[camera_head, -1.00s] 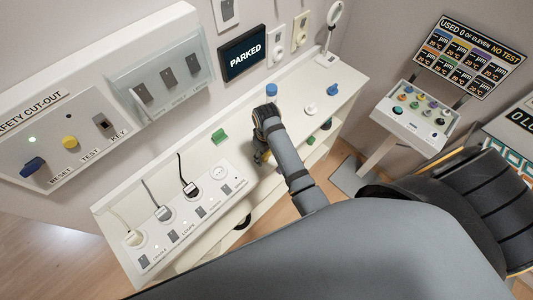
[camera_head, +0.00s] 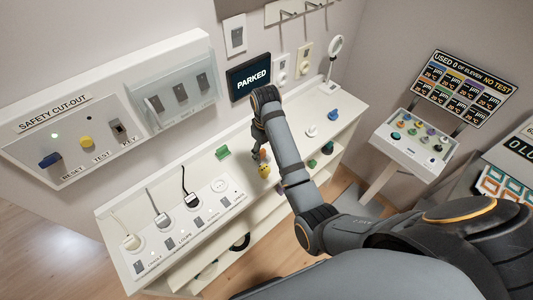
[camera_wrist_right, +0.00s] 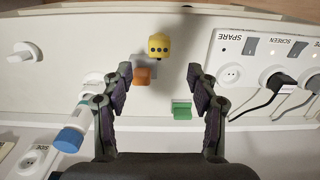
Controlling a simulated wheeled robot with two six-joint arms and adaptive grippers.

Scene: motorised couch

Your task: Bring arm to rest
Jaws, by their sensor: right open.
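My right gripper (camera_head: 257,143) is above the white bench (camera_head: 130,228), in front of the panel reading PARKED (camera_head: 249,77). In the right wrist view my right gripper (camera_wrist_right: 160,90) is open, with nothing between its fingers. Beyond the fingers are a yellow piece with dark dots (camera_wrist_right: 159,46), an orange piece (camera_wrist_right: 142,76) and a green block (camera_wrist_right: 182,110). My right arm runs from the lower right and hides part of the bench in the head view. My left gripper is not in view.
A socket strip (camera_head: 185,226) with several plugs runs along the bench's left part. A blue-capped white cylinder (camera_wrist_right: 72,138) is near the left finger. A button console (camera_head: 413,140) stands at right.

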